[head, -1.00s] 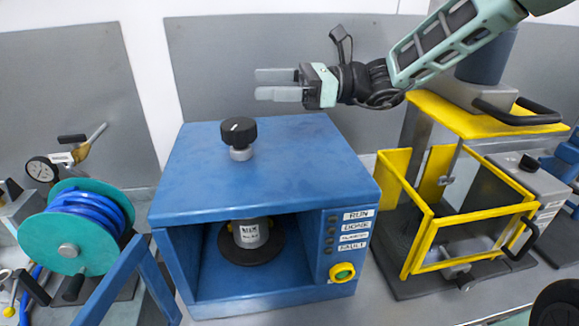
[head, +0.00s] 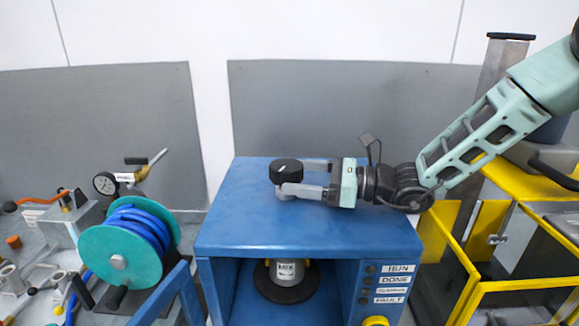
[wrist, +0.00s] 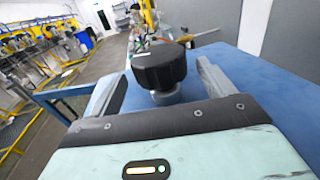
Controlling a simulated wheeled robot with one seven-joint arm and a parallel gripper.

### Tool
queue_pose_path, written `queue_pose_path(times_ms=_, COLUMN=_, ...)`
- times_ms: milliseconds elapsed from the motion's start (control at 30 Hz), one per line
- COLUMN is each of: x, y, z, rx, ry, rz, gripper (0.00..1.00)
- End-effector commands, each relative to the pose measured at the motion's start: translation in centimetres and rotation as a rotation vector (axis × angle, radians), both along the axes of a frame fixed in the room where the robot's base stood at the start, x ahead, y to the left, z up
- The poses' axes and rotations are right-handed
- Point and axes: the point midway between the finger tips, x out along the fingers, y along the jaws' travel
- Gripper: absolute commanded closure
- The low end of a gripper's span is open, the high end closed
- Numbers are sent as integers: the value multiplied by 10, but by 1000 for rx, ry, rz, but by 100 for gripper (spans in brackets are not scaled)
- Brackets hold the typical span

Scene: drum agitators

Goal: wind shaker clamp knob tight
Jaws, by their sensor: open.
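The black clamp knob (head: 286,171) with a white mark stands on a short metal stem on top of the blue shaker cabinet (head: 235,225). My gripper (head: 303,176) is level with it, its two fingers reaching toward the knob from the right. In the wrist view the knob (wrist: 159,68) sits between the two open fingers, near their tips, with a gap at the right finger. I cannot tell whether either finger touches it. Inside the cabinet a metal can labelled MIX (head: 287,271) stands on a dark round plate, below the knob.
A teal reel with blue hose (head: 120,254) stands left of the cabinet. A yellow-framed guard (head: 500,235) stands to the right, partly behind my arm. Indicator labels (head: 394,281) line the cabinet's front right. The cabinet top around the knob is clear.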

Motion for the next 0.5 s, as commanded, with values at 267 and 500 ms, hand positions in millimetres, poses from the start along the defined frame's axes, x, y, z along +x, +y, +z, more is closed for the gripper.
queue_pose_path(times_ms=267, x=6, y=24, z=1, rx=0, ry=0, rz=-1, gripper=19)
queue_pose_path(times_ms=500, x=7, y=26, z=0, rx=0, ry=0, rz=-2, gripper=19)
